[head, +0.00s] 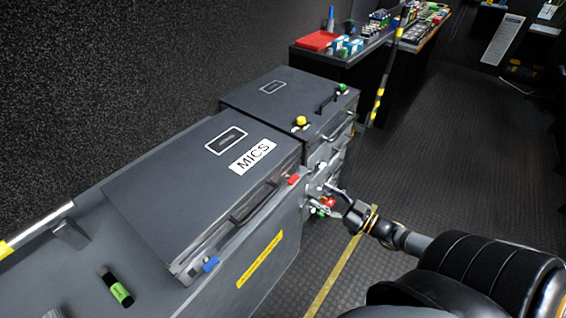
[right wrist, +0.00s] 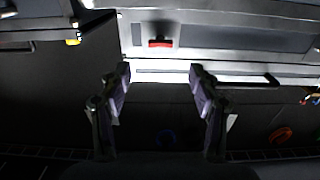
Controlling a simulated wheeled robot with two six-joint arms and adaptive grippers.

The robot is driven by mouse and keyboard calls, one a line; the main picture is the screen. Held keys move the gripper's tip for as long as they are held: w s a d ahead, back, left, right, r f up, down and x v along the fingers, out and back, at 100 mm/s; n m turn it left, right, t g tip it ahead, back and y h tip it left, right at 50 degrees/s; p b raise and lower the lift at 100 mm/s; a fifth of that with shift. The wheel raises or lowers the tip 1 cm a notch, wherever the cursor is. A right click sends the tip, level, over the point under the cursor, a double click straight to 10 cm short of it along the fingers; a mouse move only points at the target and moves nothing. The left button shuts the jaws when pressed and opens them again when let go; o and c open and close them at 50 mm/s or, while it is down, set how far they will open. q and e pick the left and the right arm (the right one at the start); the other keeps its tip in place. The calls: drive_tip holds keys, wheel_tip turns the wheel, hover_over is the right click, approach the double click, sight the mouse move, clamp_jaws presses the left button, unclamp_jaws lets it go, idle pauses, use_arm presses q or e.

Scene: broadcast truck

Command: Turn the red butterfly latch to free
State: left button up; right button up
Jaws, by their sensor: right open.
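The red butterfly latch (head: 293,180) is on the front edge of the dark MICS case (head: 190,165), near the end next to the second case. It also shows in the right wrist view (right wrist: 160,43), where it lies above and between the spread fingertips, apart from them. Its exact turn angle is too small to tell. My right gripper (head: 328,200) is open, in front of the case, to the right of and a little below the latch in the head view. In the right wrist view the right gripper (right wrist: 161,73) has nothing between its fingers. My left gripper is out of view.
The MICS case also has a handle (head: 254,203) and a blue latch (head: 211,264). A second case behind carries a yellow latch (head: 300,121) and a green one (head: 343,88). A green-labelled cylinder (head: 118,289) lies at the lower left. The floor to the right is largely clear.

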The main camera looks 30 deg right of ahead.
sight(296, 181)
drive_tip(key=b+x, duration=0.2)
drive_tip(key=x, duration=0.1)
drive_tip(key=b+x, duration=0.1)
drive_tip(key=x, duration=0.1)
drive_tip(key=b+x, duration=0.2)
drive_tip(key=x, duration=0.1)
drive_tip(key=shift+w+a+f+b, duration=0.25)
drive_tip(key=shift+w+f+b, duration=0.05)
drive_tip(key=shift+f+b, duration=0.05)
drive_tip(key=shift+w+a+r, duration=0.2)
drive_tip(key=shift+w+r, duration=0.1)
drive_tip(key=shift+w, duration=0.35)
drive_tip(key=c, duration=1.2)
